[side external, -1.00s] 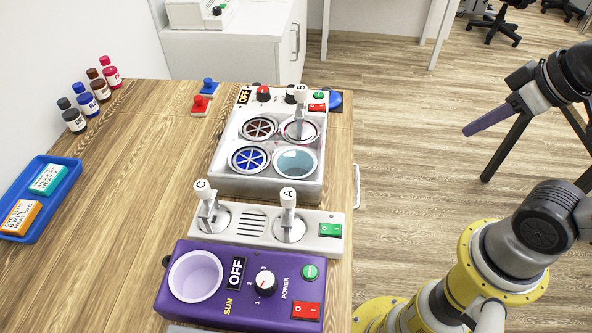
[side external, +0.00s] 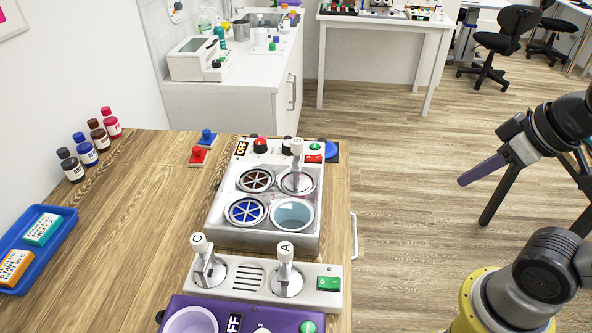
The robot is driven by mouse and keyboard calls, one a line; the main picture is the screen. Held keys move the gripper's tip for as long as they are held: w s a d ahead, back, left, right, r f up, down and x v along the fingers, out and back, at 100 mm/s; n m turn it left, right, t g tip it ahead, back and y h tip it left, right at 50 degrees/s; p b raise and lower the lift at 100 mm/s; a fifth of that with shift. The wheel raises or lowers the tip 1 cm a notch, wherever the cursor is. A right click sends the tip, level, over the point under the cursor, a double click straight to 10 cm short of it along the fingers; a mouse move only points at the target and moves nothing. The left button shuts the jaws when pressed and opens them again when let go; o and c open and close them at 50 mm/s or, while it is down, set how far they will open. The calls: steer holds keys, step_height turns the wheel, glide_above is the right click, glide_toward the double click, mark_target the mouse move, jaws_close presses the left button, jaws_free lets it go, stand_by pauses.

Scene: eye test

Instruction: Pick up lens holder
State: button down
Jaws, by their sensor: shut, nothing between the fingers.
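Three white-handled holders with round metal discs, which look like lens holders, are in view. Holder A (side external: 285,251) and holder C (side external: 201,244) stand upright on a pale grey stand (side external: 331,299). Holder B (side external: 297,147) stands upright at the back right well of a grey box (side external: 262,241). Whether the discs carry lenses is too small to tell. My gripper (side external: 463,182), with purple fingers, is shut and empty. It hangs over the floor to the right of the table, well apart from all three holders.
A purple SUN device (side external: 183,303) is cut off at the bottom edge. The box has two spoked wells and a teal one (side external: 292,214). Several bottles (side external: 86,149) and a blue tray (side external: 63,249) stand at the left. The table's left middle (side external: 140,215) is clear.

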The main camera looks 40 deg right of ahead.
steer(key=c, duration=0.5)
jaws_free()
steer(key=shift+c, duration=0.2)
